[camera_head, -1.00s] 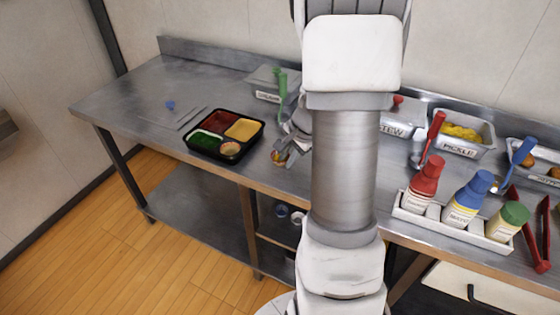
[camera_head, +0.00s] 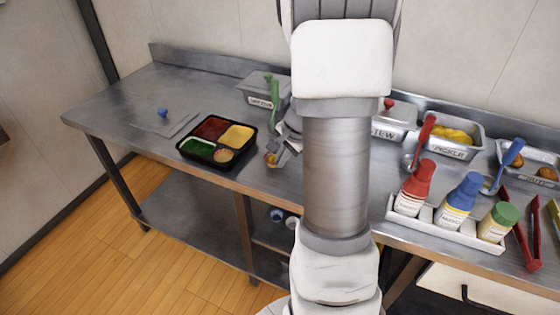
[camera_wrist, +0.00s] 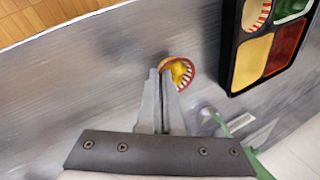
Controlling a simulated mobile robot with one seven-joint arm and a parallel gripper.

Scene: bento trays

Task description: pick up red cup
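The red cup (camera_wrist: 187,66), red-and-white striped with yellow inside, is at the fingertips of my gripper (camera_wrist: 161,74) in the wrist view. The two fingers are close together at the cup's near rim, seemingly pinching its wall. In the head view the cup (camera_head: 271,159) is small, near the table's front edge, just right of the black bento tray. My gripper (camera_head: 283,150) is partly hidden behind my arm there. I cannot tell clearly whether the cup is clear of the table.
The black bento tray (camera_head: 184,161) holds red, yellow and green food and another striped cup (camera_head: 223,156). Sauce bottles (camera_head: 456,203) and more containers are at right. The left of the steel table (camera_head: 125,105) is mostly clear.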

